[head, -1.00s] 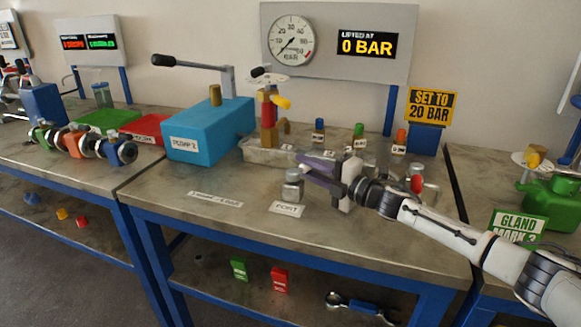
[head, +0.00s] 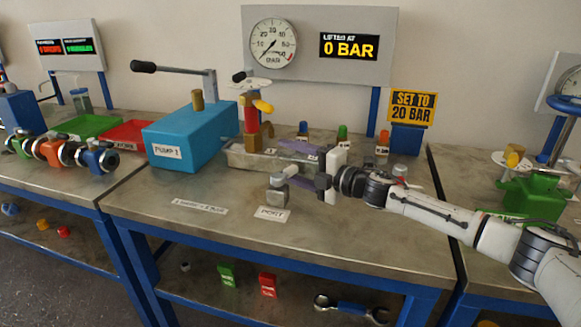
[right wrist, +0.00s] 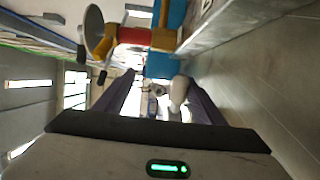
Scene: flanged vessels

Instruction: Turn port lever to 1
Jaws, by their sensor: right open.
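The port (head: 279,192) is a small grey metal block with a rounded top, standing on the middle bench behind a white PORT label (head: 271,214). Its short grey lever (head: 286,172) points to the right, toward my right gripper. My right gripper (head: 299,166) is open, with its purple fingers one above the other, just right of the port and close to the lever. In the right wrist view, a pale rounded part (right wrist: 179,92) shows between the spread fingers, and I cannot tell whether they touch it. My left gripper is not in view.
A blue pump (head: 185,135) stands left. The display (head: 347,46) reads 0 BAR.

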